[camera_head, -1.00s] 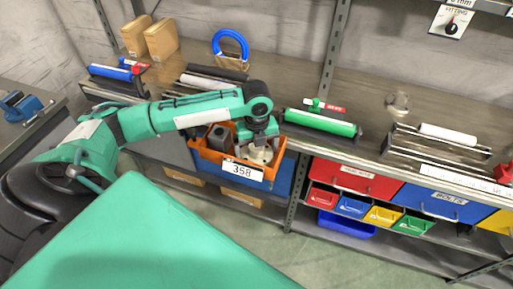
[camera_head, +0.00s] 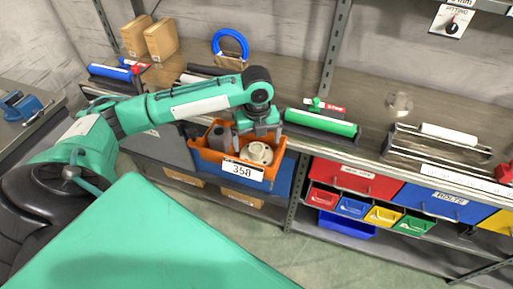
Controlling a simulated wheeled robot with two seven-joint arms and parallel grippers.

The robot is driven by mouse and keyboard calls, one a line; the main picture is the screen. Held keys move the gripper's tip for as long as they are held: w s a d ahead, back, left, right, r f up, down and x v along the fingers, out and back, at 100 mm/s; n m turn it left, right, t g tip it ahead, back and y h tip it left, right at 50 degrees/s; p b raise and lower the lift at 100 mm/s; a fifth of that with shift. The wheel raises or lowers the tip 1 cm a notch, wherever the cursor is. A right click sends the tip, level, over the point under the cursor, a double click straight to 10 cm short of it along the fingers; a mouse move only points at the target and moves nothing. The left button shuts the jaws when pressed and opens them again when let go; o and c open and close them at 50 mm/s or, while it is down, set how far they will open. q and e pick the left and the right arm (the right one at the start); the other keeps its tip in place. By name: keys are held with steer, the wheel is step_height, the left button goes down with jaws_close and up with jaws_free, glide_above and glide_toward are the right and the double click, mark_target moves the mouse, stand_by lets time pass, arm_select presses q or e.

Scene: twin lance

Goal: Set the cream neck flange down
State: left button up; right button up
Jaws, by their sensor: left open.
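The cream neck flange (camera_head: 259,153) lies in the orange bin (camera_head: 271,173) marked 358, in its right part. It looks tilted, with its round opening showing. My left gripper (camera_head: 256,138) is open just above and behind the flange, with its fingers apart; I cannot tell if a finger still touches it. A dark grey block (camera_head: 217,137) stands in the left part of the same bin. My right gripper is not in view.
A green roller (camera_head: 321,123) lies on the bench to the right, and a white roller (camera_head: 448,134) further right. Red (camera_head: 356,177) and blue (camera_head: 445,203) drawers are below. Cardboard boxes (camera_head: 161,39) stand at the back left.

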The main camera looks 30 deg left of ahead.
mark_target(257, 147)
arm_select(q)
step_height(257, 147, up, 6)
steer(key=shift+r, duration=0.85)
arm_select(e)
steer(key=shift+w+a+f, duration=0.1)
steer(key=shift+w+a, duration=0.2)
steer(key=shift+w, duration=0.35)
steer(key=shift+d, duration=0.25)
